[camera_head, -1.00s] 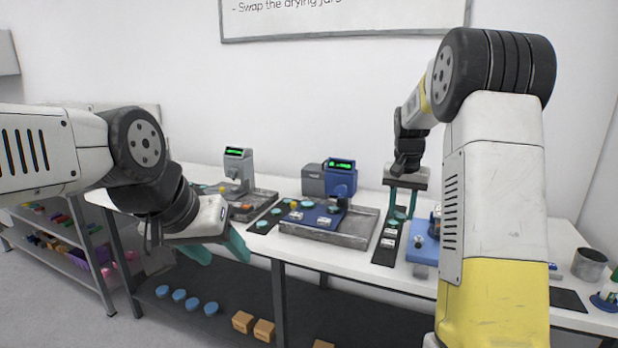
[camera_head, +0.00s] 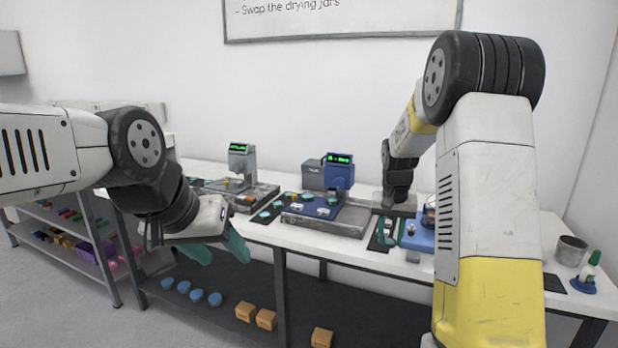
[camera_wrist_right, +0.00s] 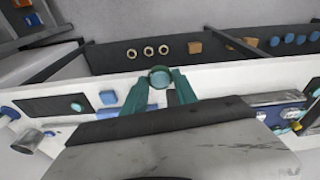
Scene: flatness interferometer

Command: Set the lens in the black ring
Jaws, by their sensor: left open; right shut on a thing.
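In the right wrist view my right gripper (camera_wrist_right: 160,85) is shut on a round lens (camera_wrist_right: 160,77), pale blue with a teal edge, held between the teal fingertips. In the head view my right gripper (camera_head: 389,232) is low over the bench, above a black mat (camera_head: 380,245), beside a blue block (camera_head: 420,238). The lens cannot be made out there. I cannot clearly pick out the black ring in either view. My left gripper (camera_head: 217,252) is open and empty, in front of the bench's front edge at the left.
A grey instrument (camera_head: 240,160) is further left. A grey cup (camera_head: 571,251) and a bottle (camera_head: 591,268) stand at right. Boxes (camera_head: 265,319) sit on the lower shelf.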

